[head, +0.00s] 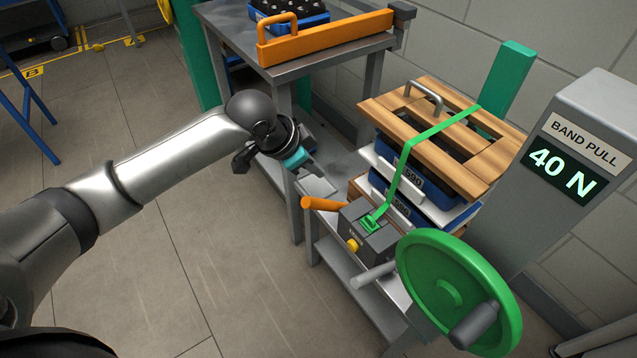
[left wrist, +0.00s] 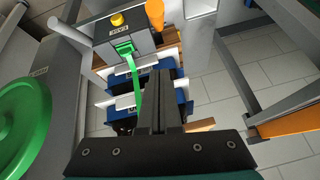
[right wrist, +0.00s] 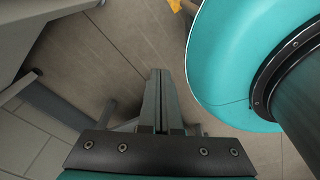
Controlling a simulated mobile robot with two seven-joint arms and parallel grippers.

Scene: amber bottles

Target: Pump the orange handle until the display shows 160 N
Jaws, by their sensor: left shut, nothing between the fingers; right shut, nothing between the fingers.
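The orange handle (head: 322,204) sticks out to the left of a grey tensioner box (head: 368,234) with a yellow button; it also shows at the top of the left wrist view (left wrist: 155,14). A green band (head: 402,172) runs from the box up over the stack. The display (head: 560,171) on the grey column reads 40 N under the label BAND PULL. My left gripper (head: 316,178) is shut and empty, just above and behind the orange handle; I cannot tell whether they touch. My right gripper (right wrist: 160,78) is shut and empty, over the floor, seen only in the right wrist view.
A large green handwheel (head: 455,290) stands in front of the box. The banded stack has a wooden lid (head: 440,135) over blue crates. A grey table (head: 300,65) at the back bears an orange bar (head: 325,38) and a blue crate of bottles.

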